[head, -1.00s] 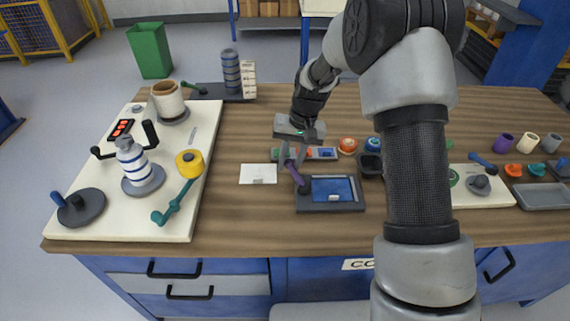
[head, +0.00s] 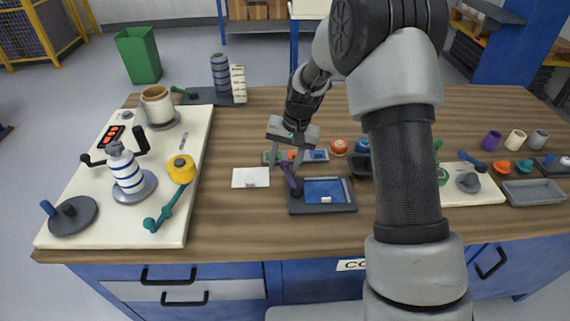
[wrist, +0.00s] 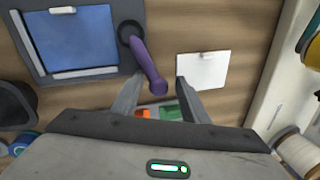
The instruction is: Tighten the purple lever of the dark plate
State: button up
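The dark plate (head: 306,207) lies on the wooden table with a blue panel set in it; it also shows in the wrist view (wrist: 85,75). The purple lever (head: 289,178) is mounted at the plate's left side in the head view. In the wrist view the purple lever (wrist: 147,62) runs from a dark round pivot towards my gripper, its rounded end lying near the gap between my fingers. My gripper (head: 285,165) is over the lever; in the wrist view its fingers (wrist: 153,92) stand apart, one on each side of the lever's end, with no clear contact.
A white card (head: 250,178) lies left of the dark plate. A strip with coloured blocks (head: 317,156) lies behind it. A large white board (head: 178,225) with spools and a teal lever stands further left. Dark bins and small rollers are to the right.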

jog(key=shift+w+d, duration=0.1)
jog(key=shift+d, duration=0.05)
jog(key=shift+r, duration=0.2)
jog(key=d+r+p, duration=0.2)
jog(key=d+r, duration=0.1)
jog(key=r, duration=1.3)
jog(key=shift+s+r, duration=0.35)
jog(key=shift+r, duration=0.05)
jog(key=shift+d, duration=0.15)
jog(key=s+d+r+n+t+h, duration=0.1)
jog(key=s+d+r+t, duration=0.15)
jog(key=s+r, duration=0.5)
jog(key=s+d+r+n+t+h, duration=0.1)
jog(key=s+d+r, duration=0.3)
jog(key=s, duration=0.7)
jog(key=s+t+p, duration=0.1)
jog(key=s+t, duration=0.1)
jog(key=s, duration=0.8)
notch_tip(320, 180, up, 11)
jog(key=p, duration=1.1)
jog(key=shift+d+p, duration=0.3)
